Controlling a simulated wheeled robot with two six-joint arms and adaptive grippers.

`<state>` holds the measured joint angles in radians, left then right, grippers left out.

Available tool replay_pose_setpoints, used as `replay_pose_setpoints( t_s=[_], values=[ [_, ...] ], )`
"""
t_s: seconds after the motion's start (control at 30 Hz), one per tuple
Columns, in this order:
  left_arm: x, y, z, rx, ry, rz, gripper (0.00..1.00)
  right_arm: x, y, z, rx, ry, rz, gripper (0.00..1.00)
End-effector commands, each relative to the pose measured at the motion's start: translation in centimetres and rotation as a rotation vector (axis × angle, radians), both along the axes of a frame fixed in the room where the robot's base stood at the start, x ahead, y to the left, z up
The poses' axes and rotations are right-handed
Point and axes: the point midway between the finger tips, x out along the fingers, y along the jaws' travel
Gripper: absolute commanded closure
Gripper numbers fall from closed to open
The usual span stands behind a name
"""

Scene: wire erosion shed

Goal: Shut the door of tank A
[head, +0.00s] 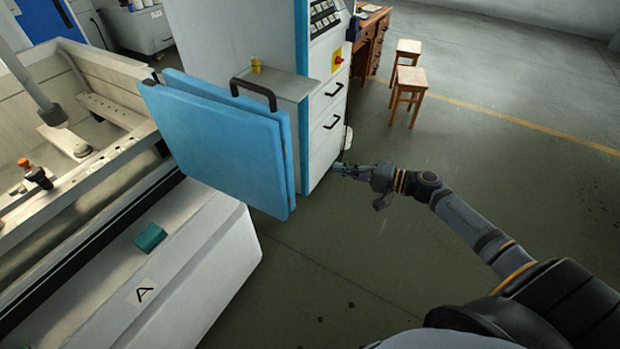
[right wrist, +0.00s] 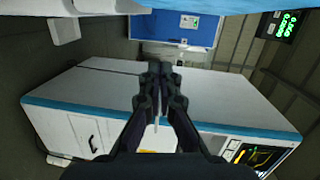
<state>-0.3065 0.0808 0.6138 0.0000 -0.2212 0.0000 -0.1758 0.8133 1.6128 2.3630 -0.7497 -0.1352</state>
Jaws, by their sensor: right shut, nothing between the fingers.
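Tank A (head: 88,170) is the pale open-topped tank at the left, with a letter A label (head: 146,291) on the white base in front of it. Its blue door (head: 225,145) stands open, as two panels folded close together at the tank's right end, with a black handle (head: 253,93) near the top. The tank's front side is open. My right gripper (head: 350,170) is shut and empty, to the right of the door and apart from it, beside the control cabinet's foot. It also shows in the right wrist view (right wrist: 156,72). My left gripper is not in view.
A grey control cabinet (head: 325,125) with drawers stands right behind the door. A teal block (head: 150,237) lies on the white base. A desk (head: 371,38) and two wooden stools (head: 407,82) stand further back. The floor (head: 480,130) at the right is clear.

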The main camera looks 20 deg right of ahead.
Motion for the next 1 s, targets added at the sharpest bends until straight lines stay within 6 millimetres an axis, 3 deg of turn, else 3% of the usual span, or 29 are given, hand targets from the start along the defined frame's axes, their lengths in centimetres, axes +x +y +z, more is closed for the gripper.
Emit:
replay_pose_setpoints(
  t_s=[0.03,0.1,0.2,0.47,0.87,1.0],
  values=[
    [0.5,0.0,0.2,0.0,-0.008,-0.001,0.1,-0.1,0.8,2.4,0.045,-0.022,0.031,1.0],
    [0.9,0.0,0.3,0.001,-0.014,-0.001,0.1,-0.3,1.4,4.5,0.091,-0.04,0.057,1.0],
    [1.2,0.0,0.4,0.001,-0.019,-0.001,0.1,-0.4,1.8,5.4,0.119,-0.049,0.07,1.0],
    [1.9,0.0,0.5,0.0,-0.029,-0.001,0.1,0.9,3.2,5.6,0.124,-0.054,0.068,1.0],
    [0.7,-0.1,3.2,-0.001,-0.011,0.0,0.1,6.5,9.6,5.9,0.125,-0.048,0.067,1.0],
    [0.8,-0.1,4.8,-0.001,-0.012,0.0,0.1,4.8,11.3,5.8,0.121,-0.044,0.067,1.0]
  ],
)
